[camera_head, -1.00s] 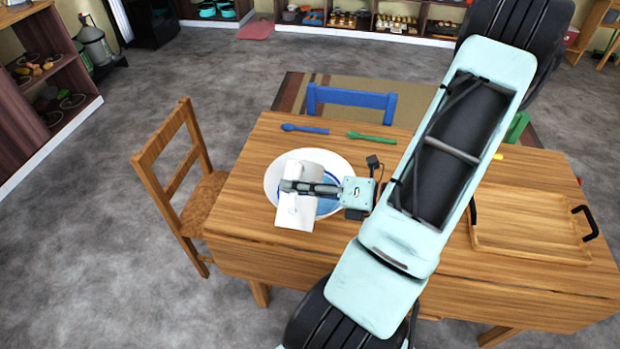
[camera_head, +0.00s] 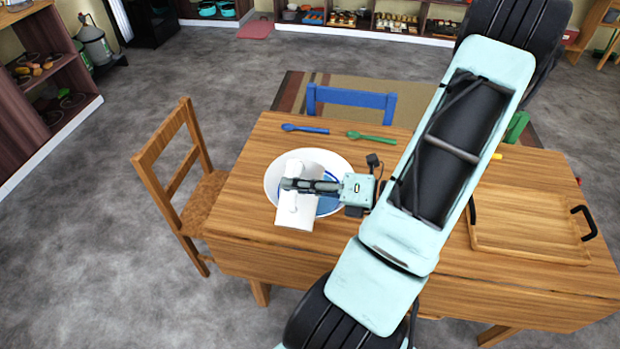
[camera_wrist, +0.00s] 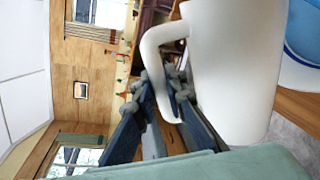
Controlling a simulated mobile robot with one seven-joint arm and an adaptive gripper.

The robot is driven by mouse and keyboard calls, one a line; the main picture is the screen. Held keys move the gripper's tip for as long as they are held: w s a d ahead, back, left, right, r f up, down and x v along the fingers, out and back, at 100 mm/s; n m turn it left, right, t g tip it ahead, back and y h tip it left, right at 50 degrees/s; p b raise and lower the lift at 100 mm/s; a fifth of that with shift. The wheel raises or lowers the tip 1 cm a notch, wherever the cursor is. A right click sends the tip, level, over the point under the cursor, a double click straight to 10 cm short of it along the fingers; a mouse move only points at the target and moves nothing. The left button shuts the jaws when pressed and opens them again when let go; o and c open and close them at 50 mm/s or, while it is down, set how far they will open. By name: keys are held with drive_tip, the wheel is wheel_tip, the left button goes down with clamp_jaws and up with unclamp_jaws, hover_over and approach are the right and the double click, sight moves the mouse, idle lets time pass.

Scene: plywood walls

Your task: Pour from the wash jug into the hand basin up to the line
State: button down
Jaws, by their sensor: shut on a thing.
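I see no clear stream.
The wooden table (camera_head: 240,235) carries a blue spoon (camera_head: 305,129), a green spoon (camera_head: 371,138) and a wooden tray (camera_head: 530,235) with black handles at the right. A wooden chair (camera_head: 172,165) stands left, a blue one (camera_head: 352,104) behind. The table's left front is clear.

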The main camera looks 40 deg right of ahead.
drive_tip(key=shift+w+d+r+m+g+p, duration=0.2)
drive_tip(key=shift+w+d+m+g+p, duration=0.1)
drive_tip(key=shift+w+d+m+p, duration=0.35)
idle(2.4)
